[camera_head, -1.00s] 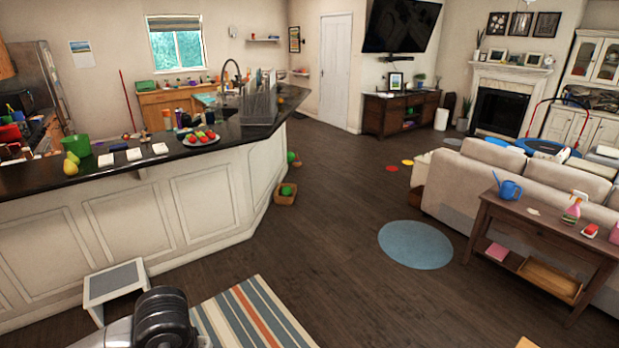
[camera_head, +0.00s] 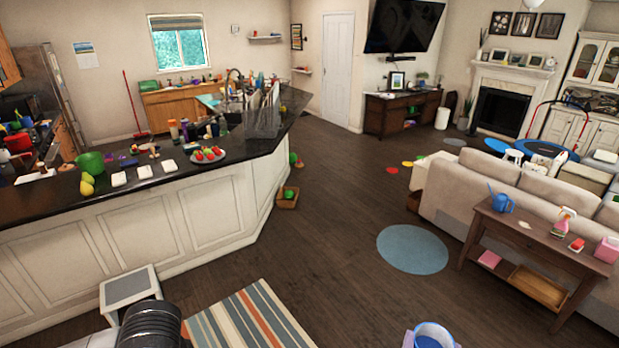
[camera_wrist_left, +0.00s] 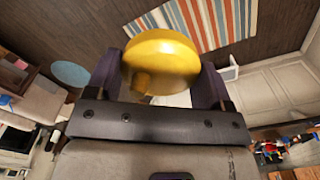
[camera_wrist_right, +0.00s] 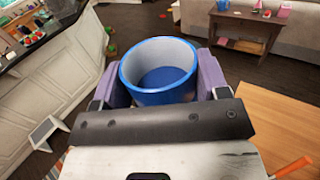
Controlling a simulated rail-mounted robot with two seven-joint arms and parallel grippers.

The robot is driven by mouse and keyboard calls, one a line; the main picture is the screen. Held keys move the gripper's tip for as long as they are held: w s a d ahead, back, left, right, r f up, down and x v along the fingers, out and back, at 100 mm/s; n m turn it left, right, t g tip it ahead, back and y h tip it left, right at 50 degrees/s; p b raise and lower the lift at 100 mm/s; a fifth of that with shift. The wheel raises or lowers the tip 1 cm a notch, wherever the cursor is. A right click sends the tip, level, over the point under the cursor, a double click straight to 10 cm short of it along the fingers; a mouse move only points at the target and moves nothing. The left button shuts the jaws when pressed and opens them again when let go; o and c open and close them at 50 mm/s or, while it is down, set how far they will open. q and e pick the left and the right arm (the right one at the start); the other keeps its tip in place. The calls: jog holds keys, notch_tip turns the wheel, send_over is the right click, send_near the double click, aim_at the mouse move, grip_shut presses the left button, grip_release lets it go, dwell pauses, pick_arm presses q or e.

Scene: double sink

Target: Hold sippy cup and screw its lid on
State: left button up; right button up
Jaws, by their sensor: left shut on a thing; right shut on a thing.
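The yellow lid (camera_wrist_left: 162,65), round and smooth, sits between the fingers of my left gripper (camera_wrist_left: 162,80), which is shut on it. The blue cup (camera_wrist_right: 158,85) is open at the top, with a pale inside and a blue bottom. My right gripper (camera_wrist_right: 163,85) is shut on it, a purple finger on each side. The blue cup also shows at the bottom edge of the head view (camera_head: 433,336), with no lid on it. The lid and cup are apart. The lid and left fingers are outside the head view.
A counter (camera_head: 130,190) with several items runs along the left, a step stool (camera_head: 130,290) before it. A striped rug (camera_head: 250,320) lies in front. A console table (camera_head: 540,235) stands at right behind the sofa (camera_head: 500,190). The middle floor is open.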

pick_arm(q)
jog(key=r+p, duration=0.1)
jog(key=r, duration=0.1)
jog(key=s+r+p, duration=0.1)
jog(key=p, duration=0.1)
jog(key=s+r+p, duration=0.1)
jog(key=r+p, duration=0.1)
jog(key=shift+s+r, duration=0.25)
jog(key=shift+r, duration=0.1)
pick_arm(e)
notch_tip(320, 180, up, 8)
jog(key=y, duration=0.1)
jog(key=shift+w+n, duration=0.2)
jog(key=shift+n, duration=0.2)
jog(key=shift+f, duration=0.1)
jog(key=a+f+n+y, duration=0.8)
jog(key=a+f+y, duration=0.4)
jog(key=a+f, duration=0.1)
jog(key=shift+a, duration=0.9)
jog(key=shift+f, duration=0.1)
